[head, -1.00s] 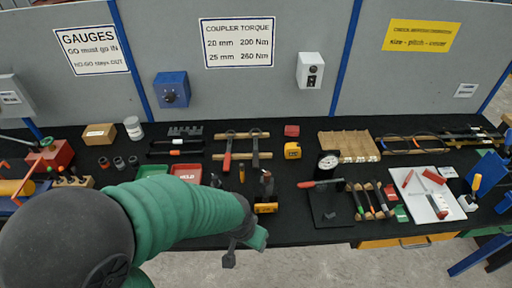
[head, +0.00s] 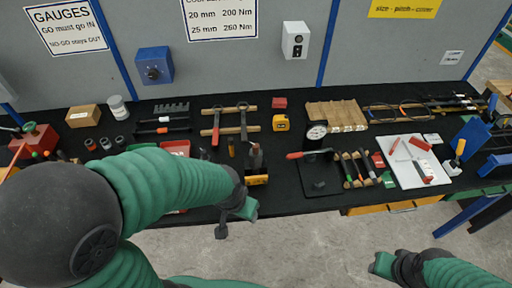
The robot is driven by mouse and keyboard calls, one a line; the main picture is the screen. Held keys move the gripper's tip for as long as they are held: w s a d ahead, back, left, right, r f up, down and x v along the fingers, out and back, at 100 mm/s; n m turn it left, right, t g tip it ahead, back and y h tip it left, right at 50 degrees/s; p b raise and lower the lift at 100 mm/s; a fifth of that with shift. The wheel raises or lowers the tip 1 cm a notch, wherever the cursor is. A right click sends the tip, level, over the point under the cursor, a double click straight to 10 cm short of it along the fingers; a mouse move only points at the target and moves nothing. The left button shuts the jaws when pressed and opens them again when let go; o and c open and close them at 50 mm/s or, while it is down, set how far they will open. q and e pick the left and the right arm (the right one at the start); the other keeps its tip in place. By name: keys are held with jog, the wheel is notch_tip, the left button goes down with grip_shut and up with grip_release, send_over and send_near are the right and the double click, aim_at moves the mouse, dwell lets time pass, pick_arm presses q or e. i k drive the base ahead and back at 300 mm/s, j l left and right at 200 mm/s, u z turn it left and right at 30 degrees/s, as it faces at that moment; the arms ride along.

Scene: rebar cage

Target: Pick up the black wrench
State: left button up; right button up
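The black wrench (head: 243,125) seems to be the dark long tool lying across two wooden strips on the bench, right of a red-handled tool (head: 216,127). Both are small in the head view, so I cannot be sure of its type. My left gripper (head: 236,219) is at the bench's front edge, nearer to me than the wrench and well apart from it. Its fingers look spread, with nothing between them. My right gripper (head: 386,264) is at the lower right, over the floor in front of the bench. Its fingers are too small and dark to read.
A black and yellow tool (head: 256,168) stands between my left gripper and the wooden strips. A yellow tape measure (head: 281,123) and a dial gauge (head: 317,131) lie to the right. My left arm hides part of the red tray (head: 176,146).

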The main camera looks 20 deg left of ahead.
aim_at(244, 128)
jog(key=i+j+z, duration=0.2)
jog(key=j, duration=0.15)
jog(key=i+j+z, duration=0.25)
jog(key=j+z, duration=0.2)
jog(key=j, duration=0.25)
